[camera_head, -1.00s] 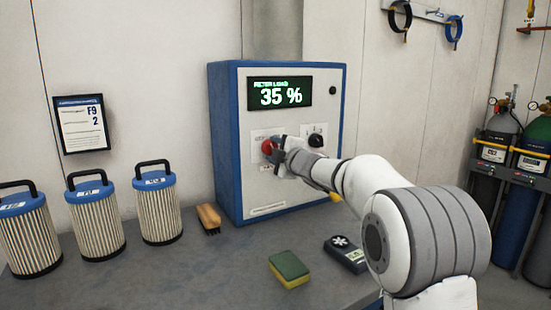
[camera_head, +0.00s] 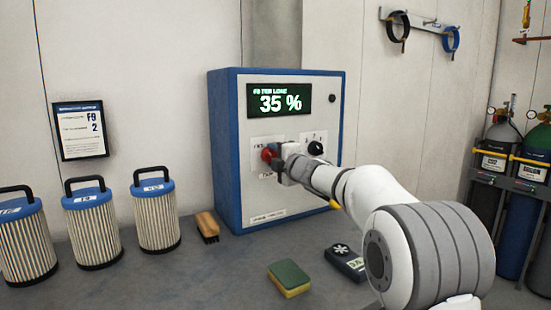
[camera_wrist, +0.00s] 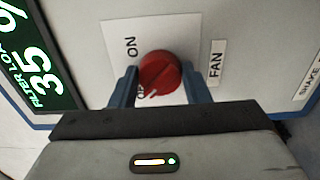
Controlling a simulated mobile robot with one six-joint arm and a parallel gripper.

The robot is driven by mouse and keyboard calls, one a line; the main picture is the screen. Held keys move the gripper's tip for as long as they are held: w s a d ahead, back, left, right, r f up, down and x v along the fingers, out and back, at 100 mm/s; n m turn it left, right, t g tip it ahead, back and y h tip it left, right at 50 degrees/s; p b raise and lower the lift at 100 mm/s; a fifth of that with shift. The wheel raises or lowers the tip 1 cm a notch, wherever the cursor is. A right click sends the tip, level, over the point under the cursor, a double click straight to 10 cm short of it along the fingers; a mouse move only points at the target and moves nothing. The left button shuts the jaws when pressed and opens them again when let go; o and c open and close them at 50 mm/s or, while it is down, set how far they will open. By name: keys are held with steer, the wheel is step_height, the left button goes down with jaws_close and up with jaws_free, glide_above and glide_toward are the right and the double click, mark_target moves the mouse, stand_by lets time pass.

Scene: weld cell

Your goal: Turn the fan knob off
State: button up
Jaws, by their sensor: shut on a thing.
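The red fan knob (camera_head: 267,154) is on the front of the blue and white cabinet (camera_head: 228,150). In the wrist view the knob (camera_wrist: 160,72) sits between my two blue fingers, beside a FAN label (camera_wrist: 216,63). An ON mark (camera_wrist: 131,47) shows at its upper left.
A black knob (camera_head: 315,148) is right of the red one, under a display (camera_head: 279,99) reading 35 %. A sponge (camera_head: 289,278), a handheld meter (camera_head: 345,262), a brush (camera_head: 207,227) and filters (camera_head: 157,217) stand or lie on the bench. Gas cylinders (camera_head: 525,215) are at right.

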steer(key=o, duration=1)
steer(key=shift+c, duration=0.2)
steer(key=shift+d, duration=0.1)
steer(key=v, duration=0.7)
steer(key=shift+s+d+b, duration=0.2)
steer(key=shift+s+b, duration=0.1)
steer(key=shift+b, duration=0.1)
steer(key=s+d+f+m+g+h+p, duration=0.35)
steer(key=s+d+m+h+p, duration=0.6)
steer(key=s+d+m, duration=0.6)
steer(key=s+d+f+m+g+p, duration=0.1)
steer(key=s+f+m+g, duration=0.3)
steer(key=s, duration=0.8)
steer(key=s+d+f+m+g+p, duration=0.1)
steer(key=s+f+m+g, duration=0.4)
steer(key=s, duration=0.8)
steer(key=shift+p+x, duration=0.6)
steer(key=shift+x, duration=0.3)
